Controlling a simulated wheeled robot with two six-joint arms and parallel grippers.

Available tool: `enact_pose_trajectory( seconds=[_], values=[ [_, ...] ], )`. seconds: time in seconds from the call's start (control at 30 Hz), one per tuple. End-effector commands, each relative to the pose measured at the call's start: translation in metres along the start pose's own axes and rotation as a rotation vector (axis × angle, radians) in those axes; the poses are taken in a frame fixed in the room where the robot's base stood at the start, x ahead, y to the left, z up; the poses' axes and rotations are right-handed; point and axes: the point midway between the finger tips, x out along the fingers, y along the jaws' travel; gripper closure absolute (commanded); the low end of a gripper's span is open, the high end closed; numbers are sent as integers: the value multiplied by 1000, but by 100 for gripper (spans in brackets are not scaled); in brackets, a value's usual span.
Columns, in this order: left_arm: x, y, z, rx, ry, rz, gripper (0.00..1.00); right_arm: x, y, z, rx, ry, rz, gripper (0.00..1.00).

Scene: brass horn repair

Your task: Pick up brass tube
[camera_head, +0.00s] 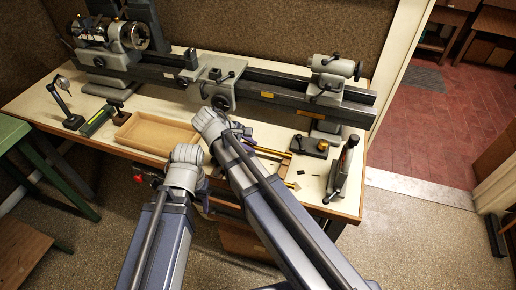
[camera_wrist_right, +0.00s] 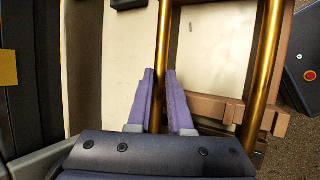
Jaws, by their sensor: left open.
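A brass tube (camera_head: 264,151) lies at the front of the bench, partly hidden by my right arm. In the right wrist view the tube (camera_wrist_right: 161,50) runs between the purple fingers of my right gripper (camera_wrist_right: 160,75). The fingers straddle it closely; I cannot tell whether they press on it. A second brass tube (camera_wrist_right: 265,65) runs to the right of the fingers.
The tubes cross a brown wooden support (camera_wrist_right: 213,108) in the right wrist view. A long lathe (camera_head: 268,84) stands along the back of the bench. A wooden tray (camera_head: 150,133) lies left of my arms. A black upright tool (camera_head: 342,170) stands at the bench's right end.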

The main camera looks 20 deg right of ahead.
Motion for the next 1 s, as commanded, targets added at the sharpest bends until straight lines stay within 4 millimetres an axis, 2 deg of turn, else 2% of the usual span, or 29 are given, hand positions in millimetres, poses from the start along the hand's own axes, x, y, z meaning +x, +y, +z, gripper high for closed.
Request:
enact_pose_trajectory(
  seconds=[0.03,0.1,0.13,0.77,1.0],
  values=[
    [0,0,0,0,0,0,43,0,0,0,0,0,0,92],
    [0,0,0,0,0,0,43,0,0,0,0,0,0,99],
    [0,0,0,0,0,0,43,0,0,0,0,0,0,100],
    [-1,0,0,0,0,0,43,-1,1,0,0,0,0,100],
    [-16,-2,1,0,0,0,43,-13,8,6,0,0,0,100]
  ],
)
